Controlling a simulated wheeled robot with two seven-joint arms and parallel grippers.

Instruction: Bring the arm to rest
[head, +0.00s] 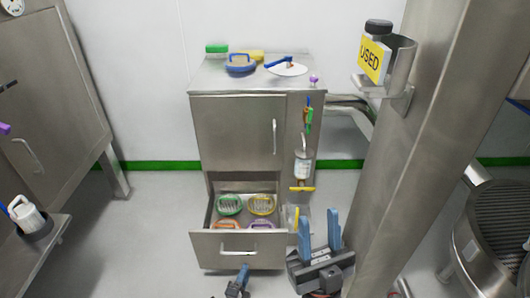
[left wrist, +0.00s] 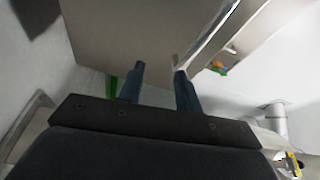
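My left gripper (head: 241,272) shows small at the bottom of the head view, in front of the open drawer (head: 215,246). In the left wrist view its two blue fingers (left wrist: 160,72) stand apart with nothing between them. A grey metal panel and a bar handle (left wrist: 206,38) are beyond the fingers. My right gripper (head: 319,222) is right of the drawer in the head view. Its two blue fingers point up, apart and empty.
A steel cabinet (head: 234,131) stands behind the open drawer, which holds several coloured round items (head: 262,204). A shelf (head: 36,252) is at left. Floor (head: 155,220) left of the drawer is clear.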

